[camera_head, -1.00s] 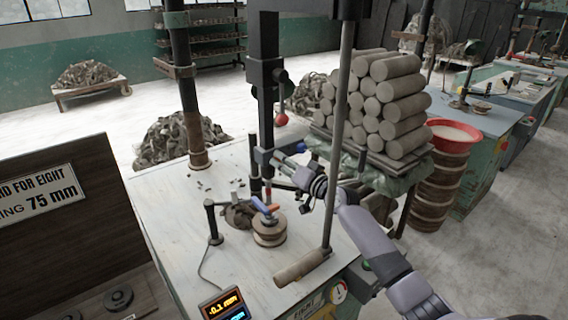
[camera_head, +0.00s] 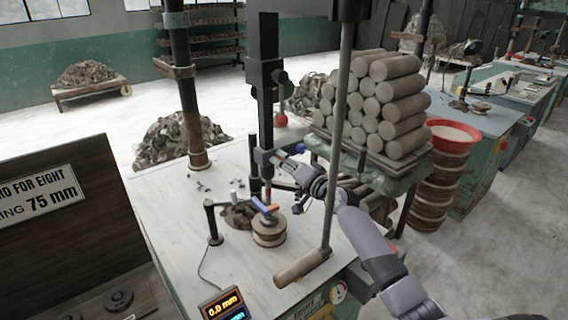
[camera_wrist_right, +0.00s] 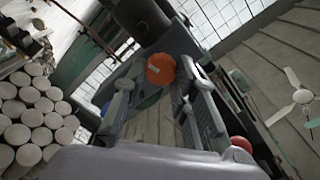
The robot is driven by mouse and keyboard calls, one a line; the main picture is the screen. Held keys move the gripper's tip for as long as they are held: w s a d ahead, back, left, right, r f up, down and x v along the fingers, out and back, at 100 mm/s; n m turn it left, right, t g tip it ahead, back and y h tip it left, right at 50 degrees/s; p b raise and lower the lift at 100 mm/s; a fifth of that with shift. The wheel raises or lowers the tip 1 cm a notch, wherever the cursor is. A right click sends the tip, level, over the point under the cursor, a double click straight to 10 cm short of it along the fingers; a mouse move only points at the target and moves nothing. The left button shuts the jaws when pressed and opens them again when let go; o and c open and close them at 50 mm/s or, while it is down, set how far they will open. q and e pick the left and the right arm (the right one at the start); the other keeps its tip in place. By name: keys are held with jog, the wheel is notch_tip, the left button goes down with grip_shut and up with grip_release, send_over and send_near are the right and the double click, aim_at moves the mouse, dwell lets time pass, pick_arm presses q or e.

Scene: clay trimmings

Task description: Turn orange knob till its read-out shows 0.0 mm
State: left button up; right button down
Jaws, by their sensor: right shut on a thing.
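The read-out (camera_head: 222,305) at the table's front edge shows 0.0 mm in orange digits; a blue line under it is partly cut off. The orange knob (camera_wrist_right: 161,69) sits between the fingertips of my right gripper (camera_wrist_right: 160,82) in the right wrist view, with a pale mark on its face. In the head view my right gripper (camera_head: 284,163) reaches in from the right to the dark upright column (camera_head: 267,85), and the knob is not clearly visible there. The gripper is shut on the knob. My left gripper is not in view.
A round clay-coloured stack (camera_head: 268,232) with a blue and orange piece stands below the column. A thin upright rod (camera_head: 341,130) and a clay roll (camera_head: 301,268) are close to my right arm. Stacked clay cylinders (camera_head: 384,98) stand behind. A red ball (camera_head: 281,121) is above the gripper.

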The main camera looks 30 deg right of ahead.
jog(key=c, duration=1.3)
grip_release()
jog(key=s+d, duration=0.1)
jog(key=s, duration=1.1)
